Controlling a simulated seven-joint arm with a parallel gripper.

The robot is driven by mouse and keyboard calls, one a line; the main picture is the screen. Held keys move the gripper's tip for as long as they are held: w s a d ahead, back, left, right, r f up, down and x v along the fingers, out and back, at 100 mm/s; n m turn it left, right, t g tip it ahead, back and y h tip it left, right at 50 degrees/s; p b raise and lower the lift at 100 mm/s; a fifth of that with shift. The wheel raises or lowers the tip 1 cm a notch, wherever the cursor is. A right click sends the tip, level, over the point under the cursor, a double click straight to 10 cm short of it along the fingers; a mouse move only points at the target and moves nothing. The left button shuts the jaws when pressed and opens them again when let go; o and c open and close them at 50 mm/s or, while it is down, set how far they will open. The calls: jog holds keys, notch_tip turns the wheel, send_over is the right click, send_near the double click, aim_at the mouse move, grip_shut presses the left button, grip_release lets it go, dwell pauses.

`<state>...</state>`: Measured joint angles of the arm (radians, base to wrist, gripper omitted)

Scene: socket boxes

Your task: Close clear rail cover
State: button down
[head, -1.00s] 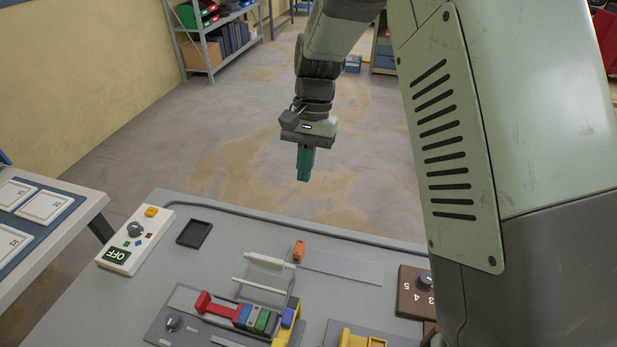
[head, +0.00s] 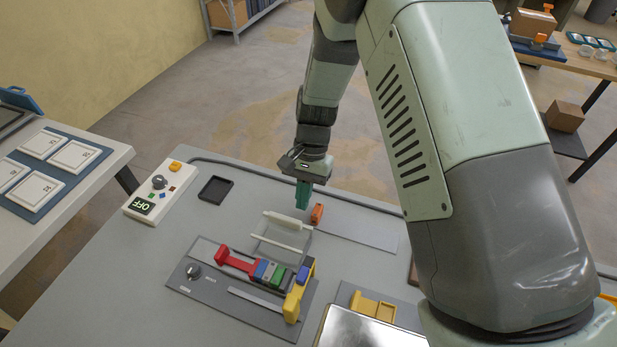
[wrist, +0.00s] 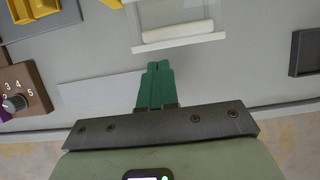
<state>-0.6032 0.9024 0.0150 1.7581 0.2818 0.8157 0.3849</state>
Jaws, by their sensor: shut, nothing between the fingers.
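The clear rail cover (head: 283,235) is a see-through panel with white bars along two edges. It stands raised and tilted open behind the rail of coloured modules (head: 275,274) on a grey base plate (head: 215,288). In the wrist view the cover (wrist: 178,38) shows at the top, just beyond my fingertips. My gripper (head: 303,202) has green fingers, shut and empty, pointing down. It is behind the cover's far white bar, apparently not touching it. The fingers also show in the wrist view (wrist: 155,78). The exact gap to the cover is unclear.
A red handle (head: 235,261) and yellow end piece (head: 298,292) flank the modules. A white OFF box (head: 155,190) and black tray (head: 216,190) stand left. A yellow holder (head: 372,306) is front right.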

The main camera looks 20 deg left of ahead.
jog(key=shift+s, duration=0.85)
jog(key=shift+s, duration=0.1)
jog(key=s, duration=0.9)
jog(key=r, duration=0.1)
send_over(293, 234)
jog(key=shift+r, duration=0.1)
jog(key=v, duration=0.8)
jog(key=shift+r, duration=0.35)
jog(key=shift+w, duration=0.1)
